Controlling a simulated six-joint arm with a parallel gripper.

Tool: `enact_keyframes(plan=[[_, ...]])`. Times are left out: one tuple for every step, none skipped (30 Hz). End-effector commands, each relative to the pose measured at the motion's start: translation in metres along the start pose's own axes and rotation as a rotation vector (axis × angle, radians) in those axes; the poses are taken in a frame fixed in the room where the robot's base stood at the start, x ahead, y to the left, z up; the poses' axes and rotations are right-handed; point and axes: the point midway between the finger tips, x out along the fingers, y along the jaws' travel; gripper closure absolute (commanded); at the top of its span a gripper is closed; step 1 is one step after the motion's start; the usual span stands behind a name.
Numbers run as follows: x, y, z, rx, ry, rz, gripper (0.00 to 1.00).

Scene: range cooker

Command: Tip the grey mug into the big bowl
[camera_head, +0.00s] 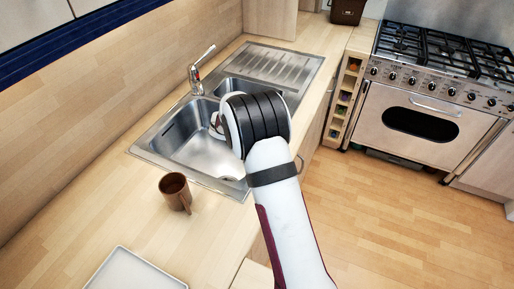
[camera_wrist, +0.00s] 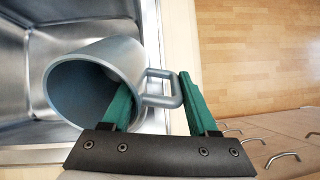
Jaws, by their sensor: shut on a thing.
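The grey mug (camera_wrist: 112,58) shows in the wrist view, its open mouth facing the camera and the lower left. My gripper (camera_wrist: 157,84) has its green fingers on either side of the mug's handle and is shut on it. The mug appears over the sink's edge; its height above it is hard to tell. In the head view my arm hides the gripper and the grey mug. I see no big bowl in either view.
A steel sink (camera_head: 182,150) with a tap (camera_head: 197,75) is set in the wooden counter. A brown mug (camera_head: 175,191) stands near the sink's front left corner. A pale tray (camera_head: 135,272) lies at the bottom. A range cooker (camera_head: 435,105) is at the right.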

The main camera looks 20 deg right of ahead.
Motion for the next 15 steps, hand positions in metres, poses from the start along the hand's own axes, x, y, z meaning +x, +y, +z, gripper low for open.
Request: enact_keyframes(plan=[[0.0, 0.0, 0.001, 0.006, 0.023, 0.002, 1.0], [0.0, 0.0, 0.001, 0.006, 0.043, 0.003, 1.0], [-0.001, 0.001, 0.0, 0.007, 0.07, 0.007, 1.0], [-0.001, 0.001, -0.001, 0.008, 0.09, 0.011, 1.0], [0.0, 0.0, -0.001, 0.009, 0.111, 0.01, 1.0], [0.0, 0.0, -0.002, 0.01, 0.136, 0.01, 1.0], [0.0, 0.0, -0.003, 0.01, 0.152, 0.01, 1.0], [-0.001, 0.0, -0.002, 0.011, 0.17, 0.012, 1.0], [-0.002, 0.0, -0.002, 0.013, 0.201, 0.012, 1.0], [-0.004, 0.0, -0.001, 0.015, 0.226, 0.015, 1.0], [-0.006, 0.0, -0.001, 0.014, 0.249, 0.018, 1.0], [-0.008, 0.001, -0.001, 0.013, 0.273, 0.022, 1.0], [-0.009, 0.001, -0.001, 0.012, 0.289, 0.023, 1.0], [-0.011, 0.001, -0.001, 0.014, 0.308, 0.024, 1.0], [-0.013, 0.001, -0.001, 0.015, 0.334, 0.025, 1.0]])
